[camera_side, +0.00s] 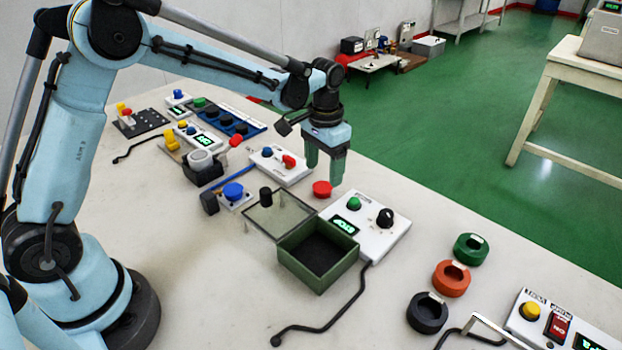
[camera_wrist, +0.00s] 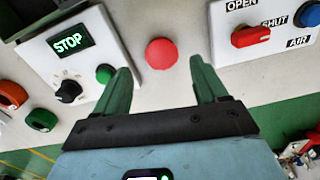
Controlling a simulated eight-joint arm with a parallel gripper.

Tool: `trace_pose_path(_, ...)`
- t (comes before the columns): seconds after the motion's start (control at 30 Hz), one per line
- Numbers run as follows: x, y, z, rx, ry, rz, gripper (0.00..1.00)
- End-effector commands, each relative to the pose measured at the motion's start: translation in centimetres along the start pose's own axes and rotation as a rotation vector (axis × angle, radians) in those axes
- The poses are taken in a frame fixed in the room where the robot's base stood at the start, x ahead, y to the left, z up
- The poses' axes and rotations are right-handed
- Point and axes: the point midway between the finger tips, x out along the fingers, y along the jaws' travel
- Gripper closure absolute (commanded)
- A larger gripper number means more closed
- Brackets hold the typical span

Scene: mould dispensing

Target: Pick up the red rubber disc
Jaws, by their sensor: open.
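The red rubber disc (camera_side: 322,188) lies flat on the pale table in the side view, between two white control boxes. In the wrist view the red disc (camera_wrist: 161,53) shows ahead of my fingertips, roughly midway between them. My gripper (camera_side: 325,176) is open and empty, with its green fingers pointing down above the table near the disc. In the wrist view my gripper (camera_wrist: 160,65) has its two green fingers spread apart, with nothing between them. I cannot tell the exact height of the fingertips over the table.
An open green box (camera_side: 345,248) with a clear lid stands in front. Coloured rings (camera_side: 451,278) lie at right.

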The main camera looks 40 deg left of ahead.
Motion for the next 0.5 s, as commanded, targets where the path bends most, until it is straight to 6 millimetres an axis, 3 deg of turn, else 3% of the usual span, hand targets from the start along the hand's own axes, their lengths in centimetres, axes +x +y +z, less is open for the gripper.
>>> trace_pose_path(0.3, 4.1, -0.3, 0.2, 0.000, 0.001, 0.001, 0.28)
trace_pose_path(0.5, 4.9, -0.2, 0.2, 0.001, 0.002, 0.001, 0.28)
